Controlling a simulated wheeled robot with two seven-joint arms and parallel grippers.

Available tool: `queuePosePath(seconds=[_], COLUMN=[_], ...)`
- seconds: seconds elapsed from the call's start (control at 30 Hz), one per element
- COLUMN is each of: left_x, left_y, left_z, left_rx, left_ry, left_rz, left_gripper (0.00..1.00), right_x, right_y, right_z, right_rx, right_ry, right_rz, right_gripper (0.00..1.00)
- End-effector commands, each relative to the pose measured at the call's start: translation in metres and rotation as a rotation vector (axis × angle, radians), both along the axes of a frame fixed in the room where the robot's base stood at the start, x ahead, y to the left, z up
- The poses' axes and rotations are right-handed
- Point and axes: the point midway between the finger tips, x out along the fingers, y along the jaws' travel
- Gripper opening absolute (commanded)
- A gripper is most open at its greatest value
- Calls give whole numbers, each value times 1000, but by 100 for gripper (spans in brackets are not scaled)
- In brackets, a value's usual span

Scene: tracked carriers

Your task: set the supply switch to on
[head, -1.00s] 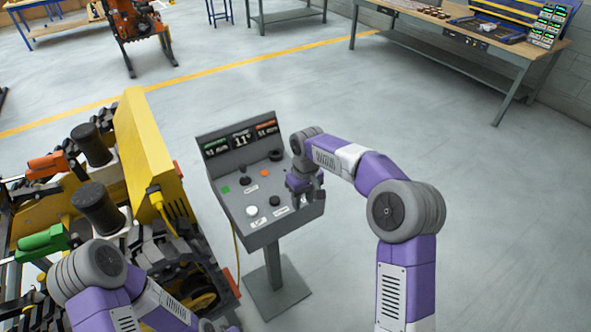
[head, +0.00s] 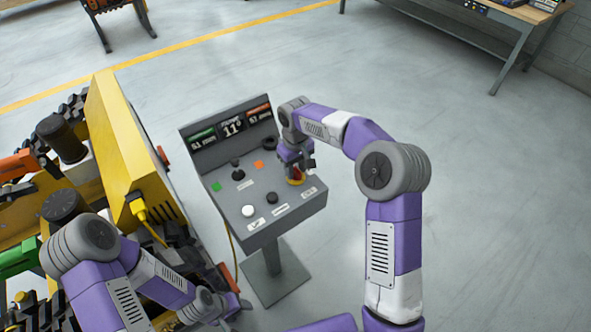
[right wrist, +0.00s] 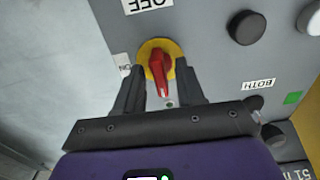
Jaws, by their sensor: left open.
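The supply switch is a red rotary handle (right wrist: 160,75) on a round yellow plate (right wrist: 174,47); a bit of it shows in the head view (head: 297,180). In the right wrist view an OFF label (right wrist: 147,4) lies above it and an ON label (right wrist: 124,66) to its left. The handle runs roughly up and down there; I cannot tell which end is the pointer. My right gripper (head: 300,166) is at the switch, its open fingers (right wrist: 160,88) either side of the handle with gaps visible. My left gripper (head: 236,302) is low beside the yellow machine, small and partly hidden.
The grey console (head: 238,183) stands on a post and carries a display (head: 232,126), a white button (head: 249,211), black knobs and coloured squares. A yellow machine (head: 128,150) with a plugged cable stands close on its left. Open floor (head: 500,220) lies to the right.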

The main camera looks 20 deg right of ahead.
Motion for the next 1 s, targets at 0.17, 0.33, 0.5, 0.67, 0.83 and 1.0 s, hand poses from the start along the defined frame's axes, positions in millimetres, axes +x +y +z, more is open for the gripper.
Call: queuePosePath(seconds=[0.17,0.33,0.5,0.67,0.83,1.0], left_x=[0,0,0,0,0,0], left_y=[0,0,0,0,0,0], left_z=[-1,-1,-1,-1,0,2], left_rx=[0,0,0,0,0,0], left_ry=[0,-1,-1,0,0,0], left_rz=[0,0,0,0,0,0], left_gripper=[56,56,56,56,56,56], right_x=[0,0,0,0,0,0], right_y=[0,0,0,0,0,0], right_z=[-5,-5,-5,-5,-5,-4], right_rx=[0,0,0,0,0,0], right_ry=[0,0,0,0,0,0], right_rz=[-1,-1,0,0,-7,-51], right_gripper=[38,38,12,0,0,0])
